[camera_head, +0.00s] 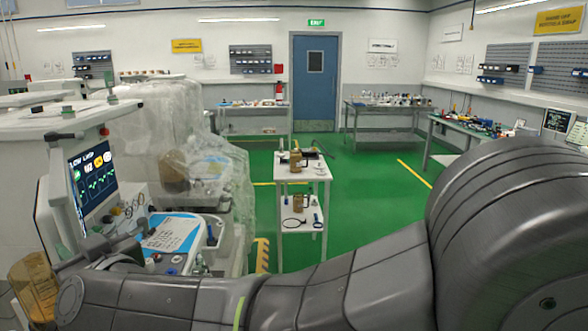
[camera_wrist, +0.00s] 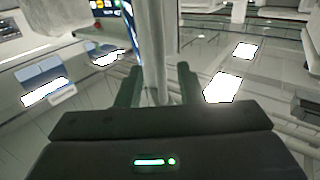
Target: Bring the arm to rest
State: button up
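My arm (camera_head: 330,285) stretches across the bottom of the head view, from the large joint at right to the left side. Its far end is close to the anaesthesia machine (camera_head: 52,160) with the lit monitor (camera_head: 92,180). My gripper (camera_wrist: 158,80) shows in the wrist view with its two dark fingers apart. A pale upright post (camera_wrist: 156,45) appears between or just behind the fingers; I cannot tell whether they touch it. I see nothing clearly held. In the head view the fingers are hard to make out against the machine.
An amber canister (camera_head: 35,287) is at the lower left, near my arm's end. A plastic-draped machine (camera_head: 165,125) stands behind. A small white cart (camera_head: 302,172) holds tools and amber canisters. Benches line the back and right walls. Green floor (camera_head: 370,185) is clear right of the cart.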

jog(key=shift+x, duration=1.4)
